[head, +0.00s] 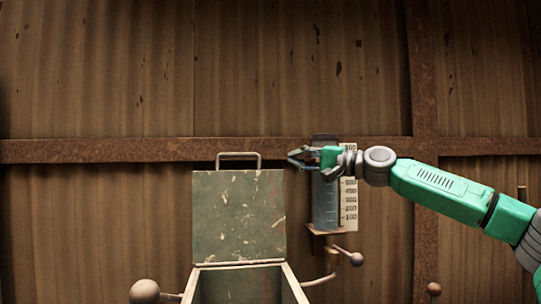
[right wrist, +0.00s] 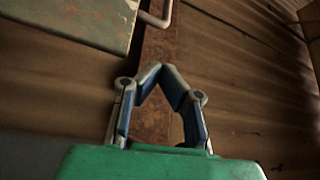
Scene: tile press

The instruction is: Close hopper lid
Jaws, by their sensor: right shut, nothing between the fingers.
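The hopper (head: 290,284) stands at the bottom centre of the head view, its box open at the top. Its lid (head: 239,217) is a worn grey-green panel standing upright at the back of the box, with a metal handle (head: 239,154) on its top edge. My right gripper (head: 292,157) is shut and empty, just right of the handle and apart from it. In the right wrist view the fingertips (right wrist: 154,68) meet, with the lid's corner (right wrist: 85,22) and part of the handle (right wrist: 157,20) beyond at the upper left. My left gripper is not in view.
A gauge cylinder (head: 325,205) with a numbered scale (head: 349,215) stands behind my right gripper. Levers with round knobs stick out at the left (head: 145,291) and right (head: 356,259) of the hopper. A corrugated wall (head: 100,80) with a rusty beam (head: 90,151) is behind.

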